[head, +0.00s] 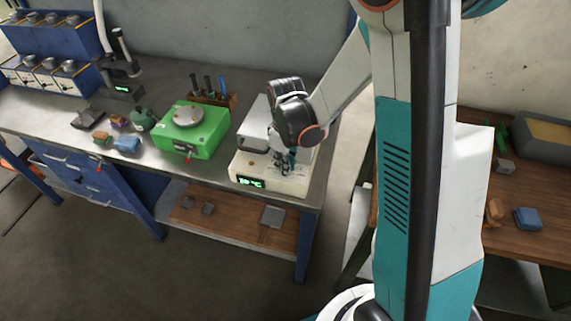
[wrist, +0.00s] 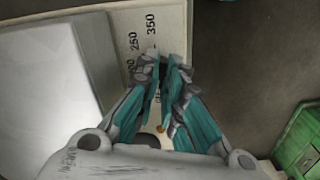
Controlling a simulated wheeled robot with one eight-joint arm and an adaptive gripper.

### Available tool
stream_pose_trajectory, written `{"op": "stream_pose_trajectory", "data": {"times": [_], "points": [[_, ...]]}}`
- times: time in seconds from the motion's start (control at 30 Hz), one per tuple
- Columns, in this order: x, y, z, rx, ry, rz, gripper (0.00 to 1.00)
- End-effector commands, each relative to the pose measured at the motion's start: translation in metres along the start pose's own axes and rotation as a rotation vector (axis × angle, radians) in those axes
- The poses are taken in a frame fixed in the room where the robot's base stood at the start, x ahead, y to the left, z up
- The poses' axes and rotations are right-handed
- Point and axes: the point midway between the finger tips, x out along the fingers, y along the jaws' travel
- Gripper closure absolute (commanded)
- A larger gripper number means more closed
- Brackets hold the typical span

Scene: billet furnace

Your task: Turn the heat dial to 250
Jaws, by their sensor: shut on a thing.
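The white billet furnace (head: 297,186) stands at the right end of the metal bench, with a lit green display (head: 251,183) on its front showing a °C reading too small to read surely. My gripper (head: 284,168) reaches down onto its top panel. In the wrist view my gripper (wrist: 164,75) has its fingers nearly together, shut on the heat dial, which they almost wholly hide. Scale marks 250 (wrist: 133,41) and 350 (wrist: 151,24) show on the panel beyond the fingertips; another mark is partly covered. The dial's pointer is hidden, so its setting cannot be told.
A grey lid or box (wrist: 45,95) lies beside the scale. A green device (head: 190,135) stands left of the furnace, with a tool rack (head: 212,98) behind. A wooden table (head: 455,190) with small objects is at right. Open floor lies in front.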

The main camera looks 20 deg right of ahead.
Motion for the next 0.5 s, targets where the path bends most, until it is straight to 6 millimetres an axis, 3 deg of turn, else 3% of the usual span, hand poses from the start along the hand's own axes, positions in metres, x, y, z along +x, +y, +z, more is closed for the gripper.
{"op": "stream_pose_trajectory", "data": {"times": [0.5], "points": [[0.0011, 0.0001, -0.0002, 0.469, 0.001, 0.001, 1.0]]}}
